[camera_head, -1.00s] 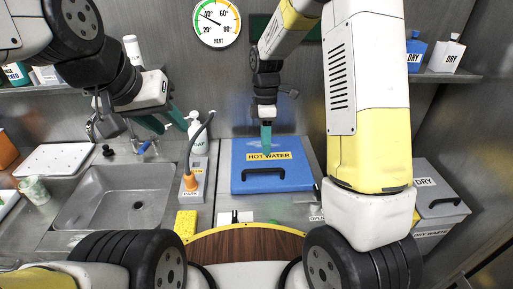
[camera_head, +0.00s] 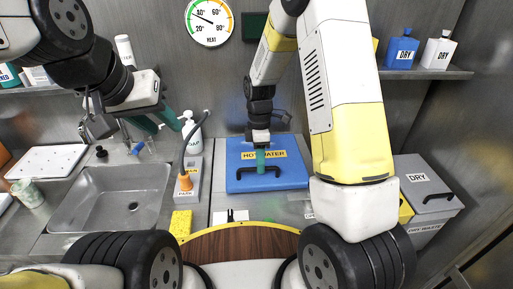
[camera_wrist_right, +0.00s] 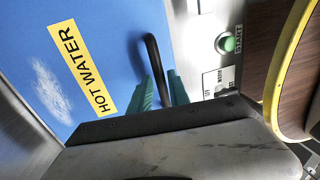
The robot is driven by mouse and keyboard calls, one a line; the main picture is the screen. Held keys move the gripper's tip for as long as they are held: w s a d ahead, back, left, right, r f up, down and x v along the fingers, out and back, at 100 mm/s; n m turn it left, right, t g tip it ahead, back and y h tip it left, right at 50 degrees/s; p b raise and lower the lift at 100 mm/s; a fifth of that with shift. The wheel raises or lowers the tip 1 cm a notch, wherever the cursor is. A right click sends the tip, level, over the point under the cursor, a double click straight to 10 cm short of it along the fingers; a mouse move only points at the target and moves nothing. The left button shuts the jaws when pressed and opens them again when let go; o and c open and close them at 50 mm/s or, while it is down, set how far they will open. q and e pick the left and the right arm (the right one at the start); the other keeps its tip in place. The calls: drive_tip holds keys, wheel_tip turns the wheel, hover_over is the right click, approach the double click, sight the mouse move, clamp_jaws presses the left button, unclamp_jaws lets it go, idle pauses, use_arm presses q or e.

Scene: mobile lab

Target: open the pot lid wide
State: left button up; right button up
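The blue pot lid (camera_head: 240,180) with a yellow HOT WATER label lies flat and closed at the centre of the counter. Its black handle (camera_head: 271,172) is near the front edge; the handle also shows in the right wrist view (camera_wrist_right: 152,50). My right gripper (camera_head: 260,170) points down at the handle. In the right wrist view its teal fingers (camera_wrist_right: 160,92) appear apart, one on each side of the handle; whether they touch it I cannot tell. My left gripper (camera_head: 158,122) is open and empty, raised above the back of the sink.
A metal sink (camera_head: 120,200) is at the left. A grey PARK holder (camera_head: 190,180) with an orange-tipped hose and a yellow sponge (camera_head: 181,222) stand left of the lid. A grey DRY box (camera_head: 425,185) is at the right. The wall is close behind the lid.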

clamp_jaws()
idle(1.2)
